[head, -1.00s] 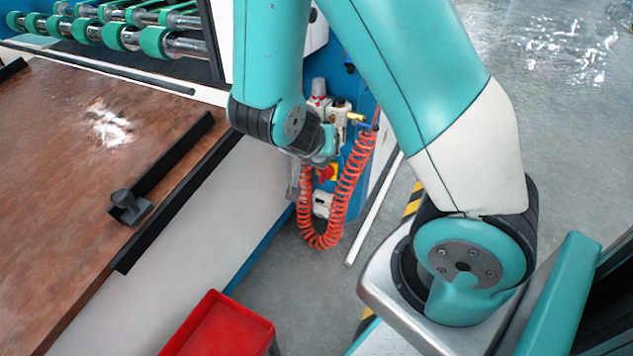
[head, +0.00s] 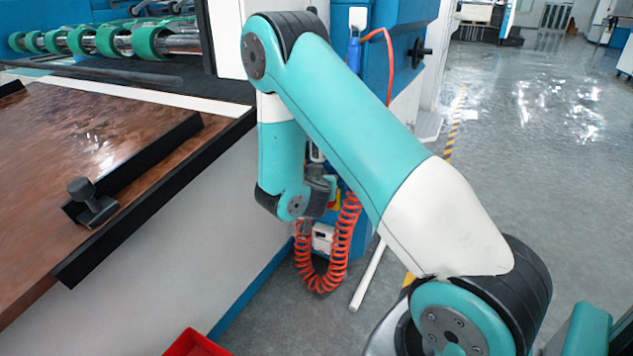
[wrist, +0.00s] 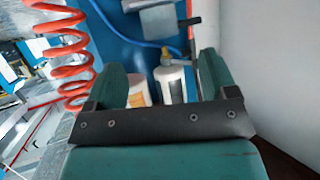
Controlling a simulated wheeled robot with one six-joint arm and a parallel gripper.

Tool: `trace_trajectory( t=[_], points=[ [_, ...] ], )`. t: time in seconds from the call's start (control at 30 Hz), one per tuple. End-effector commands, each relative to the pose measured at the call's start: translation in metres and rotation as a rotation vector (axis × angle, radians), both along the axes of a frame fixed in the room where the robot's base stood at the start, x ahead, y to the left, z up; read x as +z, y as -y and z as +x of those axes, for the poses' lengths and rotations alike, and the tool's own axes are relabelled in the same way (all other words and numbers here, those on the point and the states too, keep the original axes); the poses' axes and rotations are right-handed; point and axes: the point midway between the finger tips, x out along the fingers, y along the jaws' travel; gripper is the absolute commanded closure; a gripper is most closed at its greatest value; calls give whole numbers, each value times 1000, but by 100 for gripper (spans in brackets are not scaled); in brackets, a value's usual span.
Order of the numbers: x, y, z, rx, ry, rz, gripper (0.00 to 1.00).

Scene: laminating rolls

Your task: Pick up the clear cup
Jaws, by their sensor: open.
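My gripper (wrist: 160,64) is open in the wrist view, with one green finger on each side. Between and beyond the fingers are two pale cup-like parts in front of a blue panel. The left one (wrist: 138,90) has an orange-yellow patch; the right one (wrist: 170,86) has a dark stripe. Their lower ends are hidden by my gripper's dark front plate. I cannot tell which of them is the clear cup, or how far off they are. Nothing is seen held. In the head view the gripper is small and low by the blue machine, and its fingers cannot be made out.
A coiled red hose (head: 328,262) hangs beside the gripper; it also shows at left in the wrist view (wrist: 72,50). A blue hose (wrist: 150,42) runs above the cups. A brown table (head: 90,150) and red bin (head: 195,345) are at left. Open floor (head: 540,120) lies right.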

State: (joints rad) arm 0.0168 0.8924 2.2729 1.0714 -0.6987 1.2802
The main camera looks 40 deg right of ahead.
Motion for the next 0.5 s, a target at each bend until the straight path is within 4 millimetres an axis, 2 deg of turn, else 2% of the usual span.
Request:
trace_trajectory(
  t=[0.27,0.5],
  points=[
    [-10,17,15,-2,0,0,22],
    [-26,43,39,-3,1,0,22]
  ],
)
